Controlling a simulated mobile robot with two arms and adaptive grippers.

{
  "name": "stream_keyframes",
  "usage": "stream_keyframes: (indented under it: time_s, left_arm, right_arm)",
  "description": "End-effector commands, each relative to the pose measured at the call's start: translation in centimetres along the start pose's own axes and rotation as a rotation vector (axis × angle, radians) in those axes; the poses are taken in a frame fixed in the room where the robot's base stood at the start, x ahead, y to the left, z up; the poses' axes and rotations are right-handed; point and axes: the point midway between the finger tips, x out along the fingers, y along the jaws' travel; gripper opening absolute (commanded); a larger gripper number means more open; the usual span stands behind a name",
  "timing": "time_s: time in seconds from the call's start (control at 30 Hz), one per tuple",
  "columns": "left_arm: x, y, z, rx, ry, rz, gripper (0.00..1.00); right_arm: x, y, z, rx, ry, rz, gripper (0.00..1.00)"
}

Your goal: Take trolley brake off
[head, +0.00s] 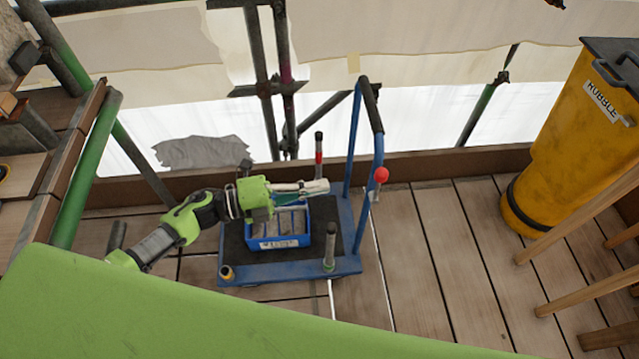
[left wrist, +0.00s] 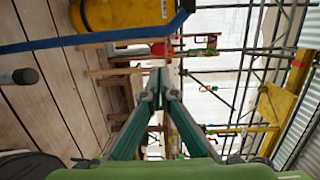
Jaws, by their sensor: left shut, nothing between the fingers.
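The blue trolley (head: 345,262) stands on the plank deck, with its blue push handle (head: 377,150) upright at its right end. A red ball knob (head: 381,175) on a short stem sits beside the handle; it looks like the brake lever. In the left wrist view a red round shape, apparently the knob (left wrist: 160,48), shows just beyond the fingertips. My left gripper (head: 325,186) is shut and empty above the trolley, pointing right, short of the handle and apart from the knob. My right gripper is not in view.
A blue bin (head: 280,243) of grey pieces sits on the trolley, below my left gripper. Corner posts (head: 329,245) rise from the trolley. A yellow rubble bin (head: 560,150) and wooden legs (head: 580,225) stand at right. Scaffold poles and sheeting line the back. Deck right of the trolley is clear.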

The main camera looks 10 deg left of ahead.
Motion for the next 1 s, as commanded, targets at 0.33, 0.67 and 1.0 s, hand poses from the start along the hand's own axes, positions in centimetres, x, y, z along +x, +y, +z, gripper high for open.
stream_keyframes:
  time_s: [0.33, 0.67, 1.0]
  left_arm:
    - [7.5, -0.1, 0.0, 0.001, 0.000, -0.003, 0.00]
    - [10.8, 0.0, 0.0, 0.001, -0.001, 0.000, 0.00]
    - [10.9, 0.0, 0.0, 0.000, -0.001, 0.000, 0.00]
  right_arm:
    - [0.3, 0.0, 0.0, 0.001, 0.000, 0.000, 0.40]
    - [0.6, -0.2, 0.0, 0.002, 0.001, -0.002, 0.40]
    - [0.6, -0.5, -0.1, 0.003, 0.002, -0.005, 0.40]
